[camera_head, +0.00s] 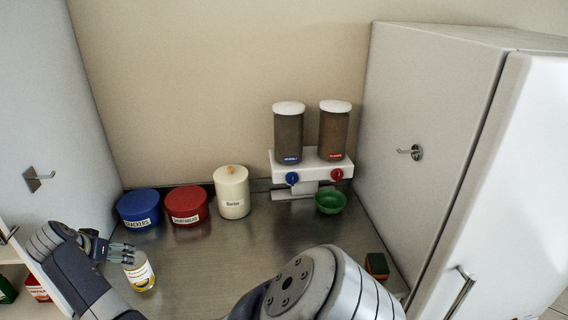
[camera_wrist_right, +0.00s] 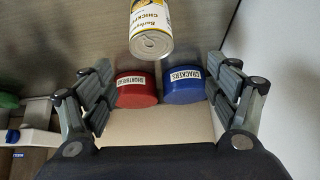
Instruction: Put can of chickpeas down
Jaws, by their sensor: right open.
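The can of chickpeas (camera_head: 140,271), with a white and yellow label, stands upright on the steel counter (camera_head: 225,262) at the left. It also shows in the right wrist view (camera_wrist_right: 151,28), clear of my fingers, with its lid end visible. My right gripper (camera_head: 128,252) is beside the can in the head view, close to its upper left. In the wrist view its two fingers (camera_wrist_right: 160,90) are spread wide with nothing between them. My left gripper is not in view.
Behind the can are a blue crackers tin (camera_head: 139,210), a red shortbread tin (camera_head: 187,206) and a cream jar (camera_head: 232,192). A dispenser (camera_head: 311,165) hangs above a green bowl (camera_head: 330,202). A sponge (camera_head: 377,265) lies at right. The middle counter is clear.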

